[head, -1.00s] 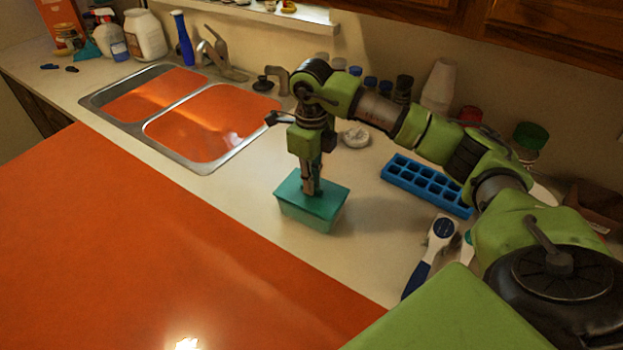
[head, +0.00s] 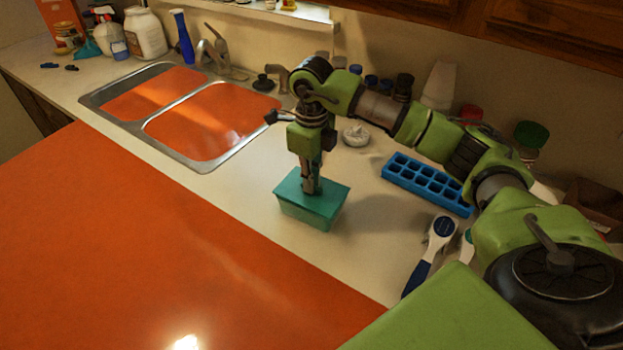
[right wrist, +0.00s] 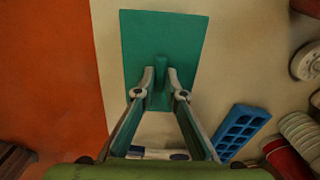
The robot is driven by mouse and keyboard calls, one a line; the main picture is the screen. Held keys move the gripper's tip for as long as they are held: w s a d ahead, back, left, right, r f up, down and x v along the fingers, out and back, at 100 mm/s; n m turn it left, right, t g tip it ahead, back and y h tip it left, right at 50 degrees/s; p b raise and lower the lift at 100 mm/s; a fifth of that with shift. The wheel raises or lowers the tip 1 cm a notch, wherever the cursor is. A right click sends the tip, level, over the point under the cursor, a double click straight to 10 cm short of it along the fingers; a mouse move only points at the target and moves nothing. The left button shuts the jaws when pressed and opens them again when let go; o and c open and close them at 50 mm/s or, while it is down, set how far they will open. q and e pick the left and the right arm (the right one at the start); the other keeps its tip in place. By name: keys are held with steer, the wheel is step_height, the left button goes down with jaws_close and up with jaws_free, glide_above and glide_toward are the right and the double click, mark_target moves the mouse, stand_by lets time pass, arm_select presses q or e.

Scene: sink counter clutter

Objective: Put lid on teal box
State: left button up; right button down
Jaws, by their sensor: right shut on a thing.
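The teal box (head: 306,212) stands on the counter right of the sink. Its darker teal lid (head: 330,192) lies over the top of the box, and no clear gap shows between them. In the right wrist view the lid (right wrist: 188,35) is a flat rectangle with an upright handle (right wrist: 161,78) in its middle. My right gripper (head: 311,190) points straight down over the lid. It is shut on the handle, with a fingertip on each side in the right wrist view (right wrist: 161,85). The lid hides the box in that view. My left gripper is not in view.
A blue ice tray (head: 428,184) and a blue-and-white brush-like tool (head: 432,254) lie to the right. A small white round item (head: 356,134) is behind. The metal sink (head: 168,140) is to the left. Jars line the wall.

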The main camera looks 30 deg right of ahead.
steer(key=shift+f+b, duration=0.35)
steer(key=shift+f, duration=0.1)
stand_by(0.3)
steer(key=c, duration=2)
jaws_free()
steer(key=shift+r, duration=0.15)
steer(key=shift+r+p, duration=2.6)
steer(key=shift+r, duration=1.35)
